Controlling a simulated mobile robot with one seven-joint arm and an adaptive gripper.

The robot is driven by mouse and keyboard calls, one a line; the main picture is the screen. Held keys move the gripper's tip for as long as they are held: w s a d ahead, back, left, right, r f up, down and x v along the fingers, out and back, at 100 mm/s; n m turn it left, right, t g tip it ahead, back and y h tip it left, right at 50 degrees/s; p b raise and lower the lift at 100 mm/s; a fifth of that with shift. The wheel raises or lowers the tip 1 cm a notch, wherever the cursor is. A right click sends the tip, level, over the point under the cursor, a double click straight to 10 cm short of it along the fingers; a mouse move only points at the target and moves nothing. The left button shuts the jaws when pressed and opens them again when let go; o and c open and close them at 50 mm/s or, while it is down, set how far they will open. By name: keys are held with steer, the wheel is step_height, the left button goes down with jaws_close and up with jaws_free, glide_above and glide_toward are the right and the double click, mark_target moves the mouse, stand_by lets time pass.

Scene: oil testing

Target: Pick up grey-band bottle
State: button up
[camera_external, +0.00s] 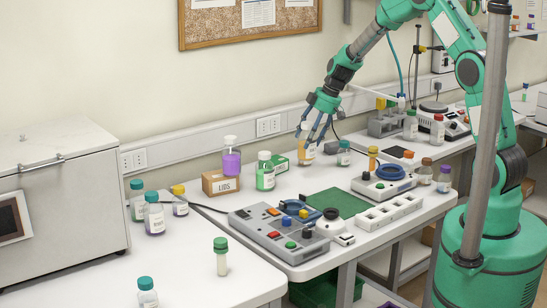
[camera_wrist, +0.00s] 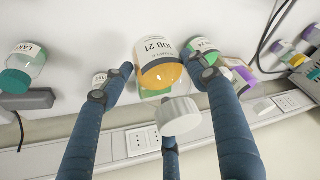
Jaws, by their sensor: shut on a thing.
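My gripper (camera_external: 318,127) is above the back of the bench near the wall. In the wrist view my gripper (camera_wrist: 166,80) has its blue fingers around a clear bottle (camera_wrist: 162,73) with amber contents, a label reading "JOB 21" and a pale grey-white cap. The gripper is shut on this bottle. In the external view the bottle (camera_external: 306,151) is upright and partly hidden by the fingers. A grey band on it cannot be made out, and I cannot tell whether its base touches the bench.
A teal-capped bottle (camera_external: 343,154) is close on the right. The wall socket strip (camera_external: 190,144) runs behind.

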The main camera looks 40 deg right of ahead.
mark_target(314, 137)
steer(key=shift+s+r, duration=0.2)
steer(key=shift+s, duration=1.25)
steer(key=shift+a+r+p, duration=0.2)
steer(key=shift+r+p, duration=0.05)
steer(key=shift+p, duration=0.8)
steer(key=shift+a+p, duration=0.15)
steer(key=shift+p, duration=0.3)
steer(key=p, duration=0.3)
steer(key=shift+s+a+r, duration=0.1)
steer(key=shift+a, duration=0.3)
steer(key=shift+a+f+m+p, duration=0.2)
steer(key=shift+m+p, duration=0.1)
steer(key=shift+p, duration=0.4)
steer(key=w+p, duration=0.1)
steer(key=w, duration=0.4)
steer(key=w+f+p, duration=0.1)
steer(key=w, duration=0.4)
steer(key=w+a+p, duration=0.1)
steer(key=w, duration=0.5)
steer(key=shift+f, duration=0.25)
